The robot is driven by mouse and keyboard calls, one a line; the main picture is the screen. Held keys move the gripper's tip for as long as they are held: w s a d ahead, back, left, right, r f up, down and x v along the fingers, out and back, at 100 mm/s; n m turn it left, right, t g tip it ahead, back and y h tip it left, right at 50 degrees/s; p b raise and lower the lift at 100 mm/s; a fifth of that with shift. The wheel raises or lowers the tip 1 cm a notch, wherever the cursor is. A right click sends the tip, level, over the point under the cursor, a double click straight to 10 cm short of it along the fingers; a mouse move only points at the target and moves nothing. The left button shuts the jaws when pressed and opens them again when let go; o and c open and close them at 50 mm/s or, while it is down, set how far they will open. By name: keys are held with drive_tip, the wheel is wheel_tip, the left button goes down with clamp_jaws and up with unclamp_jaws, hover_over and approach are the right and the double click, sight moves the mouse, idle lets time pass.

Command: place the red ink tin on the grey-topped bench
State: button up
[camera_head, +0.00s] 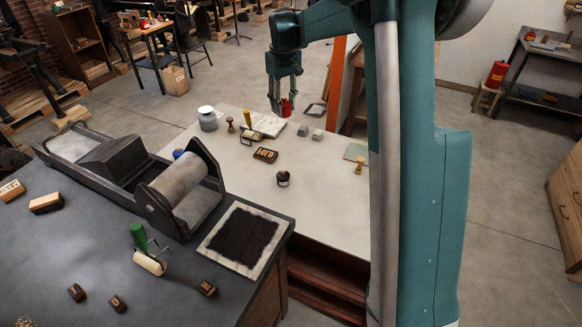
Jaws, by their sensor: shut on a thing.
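My gripper (281,106) hangs pointing down near the far edge of the pale-topped bench. It is shut on the red ink tin (287,106), which is small and partly hidden by the fingers. The tin looks held up; its exact height is hard to tell. The bench with the dark grey top (195,285) is in the left foreground, apart from the gripper. The pale bench top (318,205) lies between that bench and my gripper.
The grey bench carries a press with a roller (180,185), a dark framed pad (243,236), a green-handled roller (148,255) and small wooden blocks. The pale bench holds a grey jar (207,118), stamps and papers. The grey bench's front middle has bare room.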

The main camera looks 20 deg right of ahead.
drive_tip(key=m, duration=0.2)
hover_over(311, 171)
wheel_tip(311, 171, down, 21)
drive_tip(key=shift+b, duration=0.35)
drive_tip(key=shift+a, duration=0.1)
drive_tip(key=shift+f, duration=3.05)
drive_tip(key=shift+s+f+b, duration=0.1)
drive_tip(key=shift+f+b, duration=0.3)
drive_tip(key=shift+f, duration=1.45)
drive_tip(key=shift+f, duration=0.2)
